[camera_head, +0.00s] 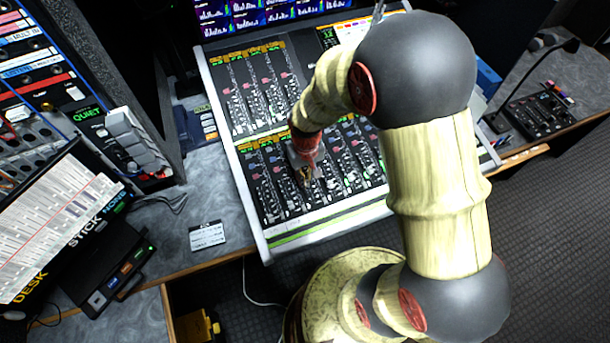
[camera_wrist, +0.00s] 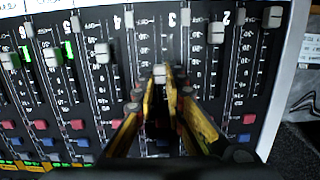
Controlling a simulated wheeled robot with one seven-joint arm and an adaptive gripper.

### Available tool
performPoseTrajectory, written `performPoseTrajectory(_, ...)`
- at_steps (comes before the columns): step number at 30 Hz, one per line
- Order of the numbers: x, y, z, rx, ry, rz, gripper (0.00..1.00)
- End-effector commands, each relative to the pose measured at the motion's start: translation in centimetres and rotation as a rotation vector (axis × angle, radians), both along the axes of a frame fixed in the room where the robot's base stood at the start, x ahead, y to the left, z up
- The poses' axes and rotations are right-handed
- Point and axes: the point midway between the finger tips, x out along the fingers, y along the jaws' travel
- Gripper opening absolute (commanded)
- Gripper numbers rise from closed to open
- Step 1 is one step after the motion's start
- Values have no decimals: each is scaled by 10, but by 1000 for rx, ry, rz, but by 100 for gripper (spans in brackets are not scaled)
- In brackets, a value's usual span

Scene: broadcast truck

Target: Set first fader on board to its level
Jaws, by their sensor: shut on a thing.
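The mixing board (camera_head: 229,165) fills the middle of the head view, with two banks of dark fader strips in a pale frame. My gripper (camera_head: 305,181) reaches down onto its near bank, left of centre. In the wrist view, my gripper (camera_wrist: 161,81) is shut on a pale fader cap (camera_wrist: 161,70) on the strip beside the printed 3. The numbers appear upside down there. To the right are the cap by the 2 (camera_wrist: 216,32) and the rightmost cap (camera_wrist: 274,17). The cap by the 4 (camera_wrist: 102,53) is to the left. The cap's sides are partly hidden by the fingers.
A small printed card (camera_head: 207,236) lies on the grey desk left of the board. A sheet on a black stand (camera_head: 60,226) is at far left. A black microphone unit (camera_head: 541,112) stands at right. Neighbouring faders are close to the fingers.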

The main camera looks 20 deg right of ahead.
Motion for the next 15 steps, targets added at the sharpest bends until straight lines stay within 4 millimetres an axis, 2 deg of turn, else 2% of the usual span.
performPoseTrajectory(3, -19, 0, -1, 0, 3, 0, 0)
performPoseTrajectory(6, -30, 0, -3, 0, 1, 0, 0)
performPoseTrajectory(13, -30, 0, -4, 0, 1, 0, 0)
performPoseTrajectory(14, -30, 0, -4, 0, 1, 0, 12)
performPoseTrajectory(15, -30, 0, -4, 0, 0, 0, 15)
